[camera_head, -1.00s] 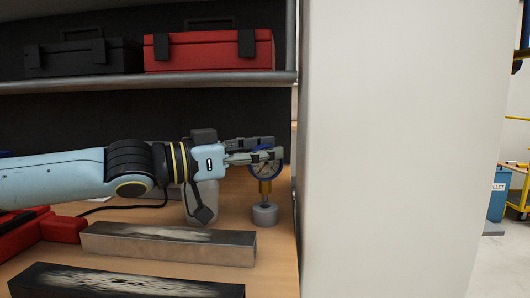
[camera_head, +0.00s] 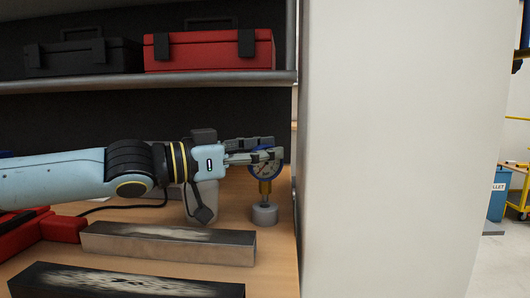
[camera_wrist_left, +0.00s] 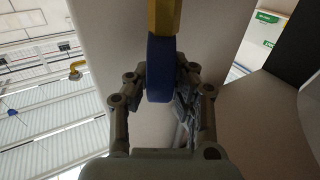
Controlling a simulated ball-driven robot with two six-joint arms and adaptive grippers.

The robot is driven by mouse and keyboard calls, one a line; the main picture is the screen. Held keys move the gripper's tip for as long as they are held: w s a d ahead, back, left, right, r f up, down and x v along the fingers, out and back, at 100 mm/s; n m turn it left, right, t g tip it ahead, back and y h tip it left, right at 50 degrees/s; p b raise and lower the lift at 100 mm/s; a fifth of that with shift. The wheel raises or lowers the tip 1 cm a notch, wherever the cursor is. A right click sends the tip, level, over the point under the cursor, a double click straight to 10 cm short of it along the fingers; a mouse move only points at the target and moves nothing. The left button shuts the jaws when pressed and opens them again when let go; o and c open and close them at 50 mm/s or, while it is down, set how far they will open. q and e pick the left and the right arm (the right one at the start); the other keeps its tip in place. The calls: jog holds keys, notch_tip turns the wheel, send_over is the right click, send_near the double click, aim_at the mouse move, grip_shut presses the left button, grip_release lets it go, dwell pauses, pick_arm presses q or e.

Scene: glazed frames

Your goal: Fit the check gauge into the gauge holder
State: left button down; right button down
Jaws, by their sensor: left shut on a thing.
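The check gauge (camera_head: 265,171) has a round blue-rimmed dial and a brass stem below it. My left gripper (camera_head: 266,155) is shut on the dial's rim. In the left wrist view the gauge's blue rim (camera_wrist_left: 160,75) sits between the fingers (camera_wrist_left: 158,95), with the brass part above it. The gauge stands upright, its stem directly over the grey round gauge holder (camera_head: 264,214) on the bench. The thin lower end of the stem meets the top of the holder; how deep it sits cannot be told. My right gripper is not in view.
A large pale panel (camera_head: 405,150) stands close to the right of the gauge. A grey metal bar (camera_head: 170,243) and a dark bar (camera_head: 125,284) lie in front on the wooden bench. A shelf (camera_head: 150,80) with a red toolbox (camera_head: 208,50) and a black toolbox (camera_head: 83,58) is above.

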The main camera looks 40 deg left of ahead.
pick_arm(q)
jog(key=shift+f+b, duration=0.7)
jog(key=shift+f, duration=0.3)
jog(key=c, duration=1.1)
grip_release()
